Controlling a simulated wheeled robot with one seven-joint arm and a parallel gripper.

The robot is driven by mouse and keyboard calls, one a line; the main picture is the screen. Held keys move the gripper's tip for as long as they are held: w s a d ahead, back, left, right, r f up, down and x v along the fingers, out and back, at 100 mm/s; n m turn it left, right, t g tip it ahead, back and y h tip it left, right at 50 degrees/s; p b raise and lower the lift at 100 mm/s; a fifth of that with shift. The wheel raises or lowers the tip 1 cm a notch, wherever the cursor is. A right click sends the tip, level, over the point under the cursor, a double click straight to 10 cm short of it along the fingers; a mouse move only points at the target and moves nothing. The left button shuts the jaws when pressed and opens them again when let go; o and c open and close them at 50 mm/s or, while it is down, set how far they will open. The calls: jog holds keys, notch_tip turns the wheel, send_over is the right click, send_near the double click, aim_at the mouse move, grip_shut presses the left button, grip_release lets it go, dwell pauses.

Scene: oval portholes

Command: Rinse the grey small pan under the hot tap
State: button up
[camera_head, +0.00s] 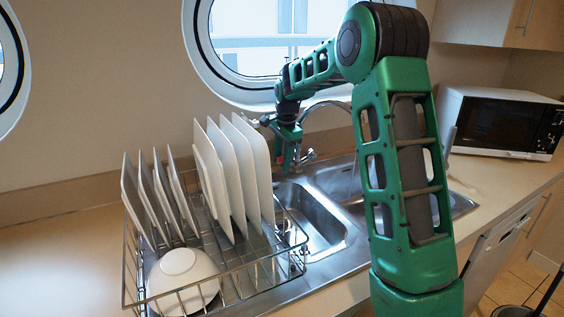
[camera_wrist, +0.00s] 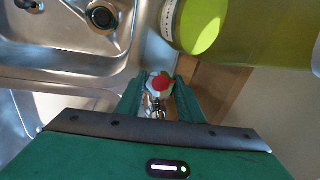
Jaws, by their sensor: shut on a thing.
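My gripper (camera_head: 287,150) is at the back of the sink, beside the arched chrome tap (camera_head: 325,106). In the wrist view, the green fingers of my gripper (camera_wrist: 159,88) are closed around a small knob with a red top (camera_wrist: 161,82), which looks like the hot tap's handle. Chrome parts show just below the knob. The steel sink (camera_head: 325,222) lies under and to the right of my gripper in the head view. Its drain (camera_wrist: 102,16) shows in the wrist view. I cannot make out the grey small pan in either view; my arm hides part of the right basin.
A wire dish rack (camera_head: 235,280) with upright white plates (camera_head: 245,165) and an upturned white bowl (camera_head: 182,278) stands left of the sink. A microwave (camera_head: 497,122) is at the right. In the wrist view, a yellow-green translucent container (camera_wrist: 262,35) is close by at the upper right.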

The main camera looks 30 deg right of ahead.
aim_at(280, 158)
jog(key=shift+w+r+n+g, duration=0.15)
jog(key=shift+n+g, duration=0.95)
jog(key=o, duration=1.1)
jog(key=shift+c, duration=0.2)
notch_tip(280, 158, up, 11)
jog(key=shift+a+f, duration=0.2)
jog(key=shift+a, duration=0.1)
